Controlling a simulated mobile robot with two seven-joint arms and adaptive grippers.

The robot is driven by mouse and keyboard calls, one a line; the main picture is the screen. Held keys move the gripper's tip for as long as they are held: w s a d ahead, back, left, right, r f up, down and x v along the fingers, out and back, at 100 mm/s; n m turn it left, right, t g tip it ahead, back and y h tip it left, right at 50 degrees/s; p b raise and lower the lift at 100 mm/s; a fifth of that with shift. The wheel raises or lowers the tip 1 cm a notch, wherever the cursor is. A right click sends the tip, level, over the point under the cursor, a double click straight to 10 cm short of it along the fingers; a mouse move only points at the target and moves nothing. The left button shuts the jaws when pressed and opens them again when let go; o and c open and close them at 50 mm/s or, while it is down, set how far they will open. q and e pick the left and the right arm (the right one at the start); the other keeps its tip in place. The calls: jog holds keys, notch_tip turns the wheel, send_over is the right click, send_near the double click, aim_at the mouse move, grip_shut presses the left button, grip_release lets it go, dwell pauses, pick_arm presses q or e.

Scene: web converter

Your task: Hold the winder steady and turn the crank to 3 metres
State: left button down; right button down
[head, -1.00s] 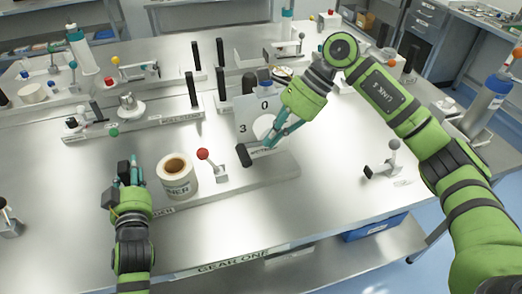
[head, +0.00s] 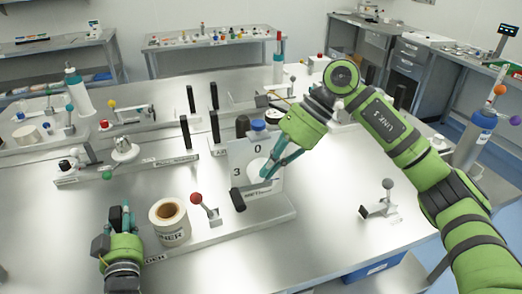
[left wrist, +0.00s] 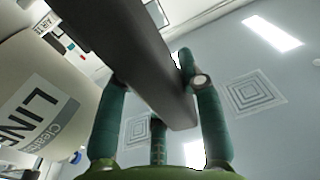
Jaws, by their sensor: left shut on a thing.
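The winder's long base plate (head: 215,236) lies on the steel table. It carries a white roll labelled LINER (head: 170,222), a red-ball lever (head: 205,206) and a pale dial plate (head: 240,152) showing 3 and 0. The crank's dark handle (head: 238,200) sits at the plate's lower left. My right gripper (head: 265,177) is in front of the dial, its fingers near the crank; whether they close on it is unclear. My left gripper (head: 122,212) is left of the roll. In the left wrist view its fingers are shut on a dark post (left wrist: 145,65), beside the roll (left wrist: 45,90).
Dark upright posts (head: 186,132) and other small fixtures stand behind the winder. The table between winder and grey-ball device is clear.

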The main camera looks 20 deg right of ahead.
aim_at(243, 201)
pick_arm(q)
jog(key=shift+s+f, duration=0.1)
jog(key=shift+f, duration=0.45)
pick_arm(e)
jog(key=x, duration=0.7)
pick_arm(q)
jog(key=shift+d, duration=0.15)
pick_arm(e)
jog(key=shift+x, duration=0.75)
jog(key=shift+f, duration=0.1)
jog(key=a+r+v, duration=0.1)
jog(key=v, duration=1.3)
jog(key=shift+s+r, duration=0.2)
pick_arm(q)
jog(key=shift+r+p, duration=0.35)
pick_arm(e)
jog(key=shift+w+r, duration=0.1)
jog(key=shift+r, duration=0.15)
